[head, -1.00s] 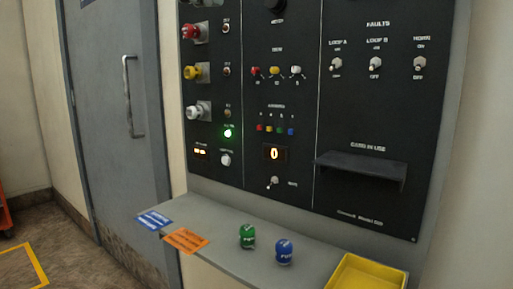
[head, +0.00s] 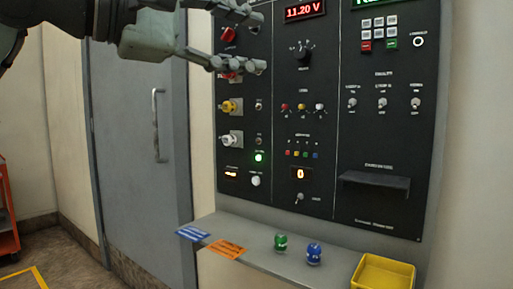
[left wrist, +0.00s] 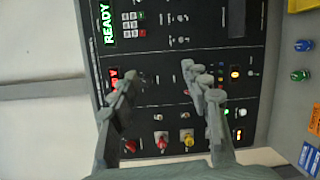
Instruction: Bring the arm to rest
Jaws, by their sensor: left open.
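My left gripper (head: 250,42) comes in from the upper left of the head view, its two fingers spread apart and empty in front of the upper left of the black control panel (head: 360,130). In the left wrist view the open fingers (left wrist: 160,100) frame the panel, which appears turned sideways, with nothing between them. From this view I cannot tell the exact gap to the panel. In the head view the fingers partly cover the red knobs (head: 228,34) at the panel's upper left. My right gripper is in neither view.
A grey shelf below the panel holds a green knob (head: 280,242), a blue knob (head: 314,254), a blue card (head: 192,234), an orange card (head: 227,249) and a yellow tray (head: 384,272). A grey door (head: 135,140) stands left. An orange cart (head: 7,215) shows at the left edge.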

